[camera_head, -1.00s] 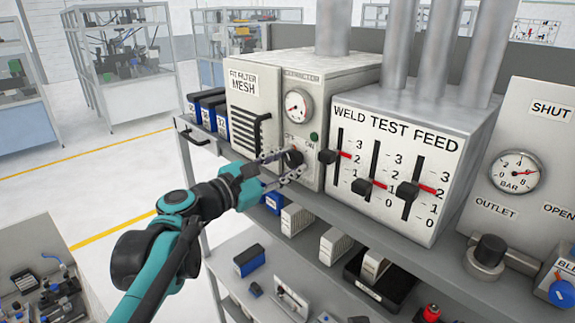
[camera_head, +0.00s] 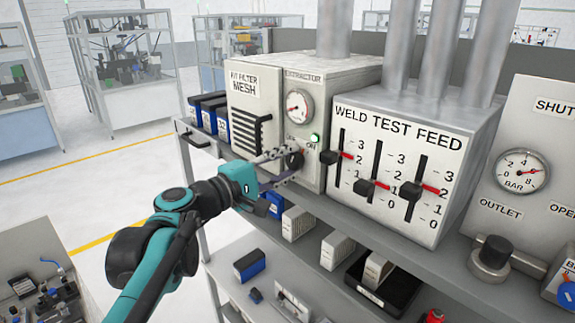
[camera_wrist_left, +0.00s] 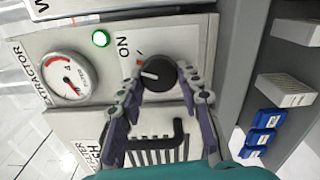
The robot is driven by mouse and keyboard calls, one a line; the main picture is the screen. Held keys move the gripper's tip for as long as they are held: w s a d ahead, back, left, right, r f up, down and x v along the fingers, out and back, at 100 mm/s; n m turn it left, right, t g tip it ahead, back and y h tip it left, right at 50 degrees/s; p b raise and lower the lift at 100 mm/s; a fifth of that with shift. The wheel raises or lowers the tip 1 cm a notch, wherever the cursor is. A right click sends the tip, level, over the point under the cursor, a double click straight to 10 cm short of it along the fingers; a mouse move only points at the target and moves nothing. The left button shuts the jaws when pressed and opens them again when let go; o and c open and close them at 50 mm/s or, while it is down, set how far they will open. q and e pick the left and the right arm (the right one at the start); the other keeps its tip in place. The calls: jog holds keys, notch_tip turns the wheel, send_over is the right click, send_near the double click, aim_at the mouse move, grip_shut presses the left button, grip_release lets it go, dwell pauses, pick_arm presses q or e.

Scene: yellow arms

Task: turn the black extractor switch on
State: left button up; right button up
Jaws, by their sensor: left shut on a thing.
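The black extractor switch (camera_head: 294,160) is a round knob on the front of the white extractor box (camera_head: 312,150), below its gauge. My left gripper (camera_head: 286,164) is shut on the knob, with one finger on each side; the fingers partly hide it in the head view. In the left wrist view the knob (camera_wrist_left: 156,73) sits between the fingertips (camera_wrist_left: 161,84), and its white pointer line is turned toward the ON side. The green lamp (camera_head: 315,138) on the box is brightly lit, and it also glows in the left wrist view (camera_wrist_left: 100,39). My right gripper is not in view.
The weld test feed box (camera_head: 405,160) with three sliders stands close to the right of the knob. A fit filter mesh panel (camera_head: 250,112) with a black handle is on the left. The shelf edge (camera_head: 345,218) runs below. A gauge panel (camera_head: 530,150) stands farther right.

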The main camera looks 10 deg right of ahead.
pick_arm(q)
jog(key=shift+m, duration=2.3)
jog(key=o, duration=1.2)
jog(key=shift+c, duration=0.2)
jog(key=shift+r, duration=0.1)
jog(key=v, duration=1.2)
